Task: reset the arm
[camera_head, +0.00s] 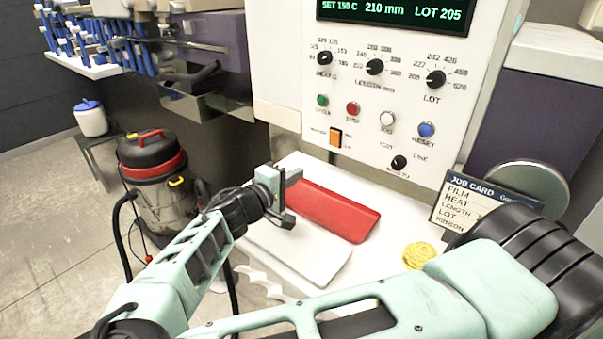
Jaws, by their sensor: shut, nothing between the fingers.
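My arm, pale green with black joints, reaches across the lower part of the view. My gripper (290,197) is at the left end of the white work surface, in front of the control panel. Its fingers are shut with nothing held. It hangs over the left end of a red tray (335,210) and the back of a white tray (290,255). I cannot tell its exact height above them.
The control panel (385,140) with knobs and coloured buttons rises behind the surface. A job card (480,200) and a yellow coil (418,254) are at the right. A red-and-black vacuum cleaner (155,180) stands on the floor at the left. Open floor lies beyond it.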

